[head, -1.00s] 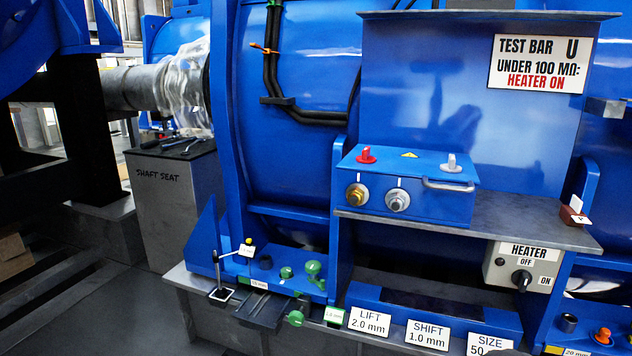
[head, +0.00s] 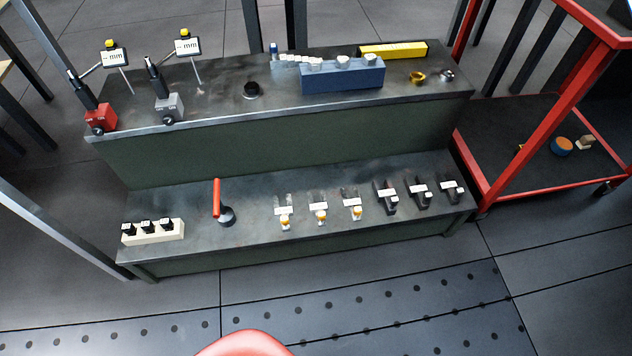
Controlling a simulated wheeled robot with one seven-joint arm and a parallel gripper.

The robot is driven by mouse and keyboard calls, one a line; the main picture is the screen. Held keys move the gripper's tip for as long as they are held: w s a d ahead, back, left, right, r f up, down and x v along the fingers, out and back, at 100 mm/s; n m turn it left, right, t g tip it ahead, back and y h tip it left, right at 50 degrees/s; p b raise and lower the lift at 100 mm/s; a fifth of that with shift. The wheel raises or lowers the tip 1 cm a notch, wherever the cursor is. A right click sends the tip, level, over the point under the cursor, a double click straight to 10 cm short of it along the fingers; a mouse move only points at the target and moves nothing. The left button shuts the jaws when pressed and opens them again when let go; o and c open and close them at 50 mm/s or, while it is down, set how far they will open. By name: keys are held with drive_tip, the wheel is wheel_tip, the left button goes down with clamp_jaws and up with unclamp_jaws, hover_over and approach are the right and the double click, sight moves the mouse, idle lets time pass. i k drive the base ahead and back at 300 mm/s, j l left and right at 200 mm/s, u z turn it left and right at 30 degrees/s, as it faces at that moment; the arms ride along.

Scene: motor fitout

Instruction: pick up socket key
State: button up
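A red-handled tool (head: 217,198) on the lower shelf looks like the socket key. Its red handle stands up, slightly tilted, beside or on a short dark cylinder (head: 226,216); I cannot tell how the two are joined. It is left of the middle of the shelf, with bare surface around it. My gripper is not in view.
The two-level bench (head: 270,165) has a white block (head: 153,231) with black pieces left of the tool and several small labelled parts to the right. Its upper level holds two gauge stands, a blue block (head: 342,77) and a yellow case (head: 393,50). A red-framed cart (head: 540,188) stands right.

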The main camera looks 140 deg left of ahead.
sight(225, 215)
drive_tip(key=u, duration=5.15)
drive_tip(key=i+j+z, duration=0.1)
drive_tip(key=i, duration=0.2)
drive_tip(key=i+j+z, duration=0.15)
drive_tip(key=i+j, duration=0.1)
drive_tip(key=i, duration=0.05)
